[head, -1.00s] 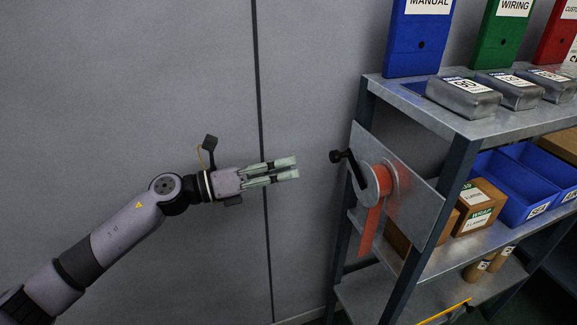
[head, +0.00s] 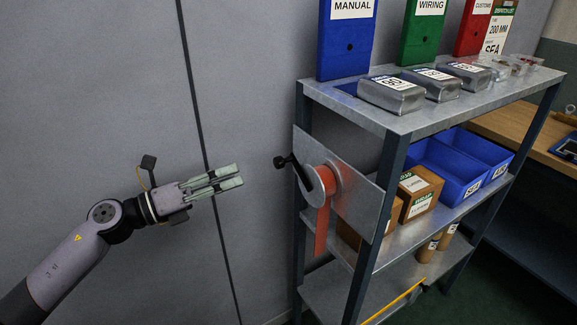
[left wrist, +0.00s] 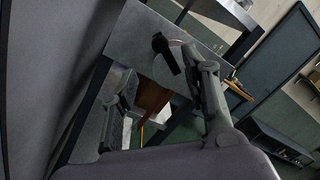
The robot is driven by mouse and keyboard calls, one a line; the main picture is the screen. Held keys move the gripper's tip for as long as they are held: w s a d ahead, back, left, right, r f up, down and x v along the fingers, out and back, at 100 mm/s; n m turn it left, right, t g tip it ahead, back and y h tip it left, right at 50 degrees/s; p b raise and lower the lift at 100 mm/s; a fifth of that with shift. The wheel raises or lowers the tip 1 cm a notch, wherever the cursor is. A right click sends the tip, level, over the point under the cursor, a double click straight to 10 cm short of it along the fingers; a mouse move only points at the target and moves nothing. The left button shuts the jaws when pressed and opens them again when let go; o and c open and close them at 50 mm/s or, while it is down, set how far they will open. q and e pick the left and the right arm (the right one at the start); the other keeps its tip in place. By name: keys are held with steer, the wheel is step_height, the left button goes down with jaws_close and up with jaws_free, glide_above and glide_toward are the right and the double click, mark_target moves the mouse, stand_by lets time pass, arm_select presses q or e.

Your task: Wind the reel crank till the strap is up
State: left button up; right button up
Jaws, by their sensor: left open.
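The reel (head: 325,182) with orange strap wound on it is mounted on a grey metal plate (head: 362,208) at the shelf's left end. Its black crank (head: 301,178) reaches up and left to a black knob (head: 280,162). The orange strap (head: 321,230) hangs down from the reel; its lower end is hard to make out. My left gripper (head: 240,175) is open and empty, its fingers pointing right, a short gap left of the knob and slightly lower in the picture. The left wrist view shows the plate (left wrist: 145,42) and dark crank (left wrist: 166,55) beyond a gripper finger. My right gripper is out of view.
The metal shelf unit's top board (head: 430,115) carries binders and several grey labelled blocks. Blue bins (head: 450,172) and cardboard boxes (head: 418,192) sit on the middle board. A wooden bench (head: 520,130) stands at right.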

mark_target(275, 164)
arm_select(q)
steer(key=s+a+n+p, duration=0.15)
steer(key=n+p, duration=0.35)
steer(key=n, duration=0.9)
steer(key=s+a+n+p, duration=0.15)
steer(key=n+p, duration=0.35)
steer(key=n, duration=0.8)
steer(key=shift+y, duration=0.4)
steer(key=x, duration=0.5)
steer(key=p+x, duration=0.1)
steer(key=x, duration=0.4)
steer(key=p+x, duration=0.1)
steer(key=x, duration=0.3)
steer(key=shift+w+d+r, duration=0.2)
steer(key=shift+w+r, duration=0.1)
steer(key=shift+w, duration=0.15)
steer(key=shift+x, duration=0.75)
steer(key=shift+f, duration=0.1)
steer(key=shift+c, duration=0.2)
jaws_close()
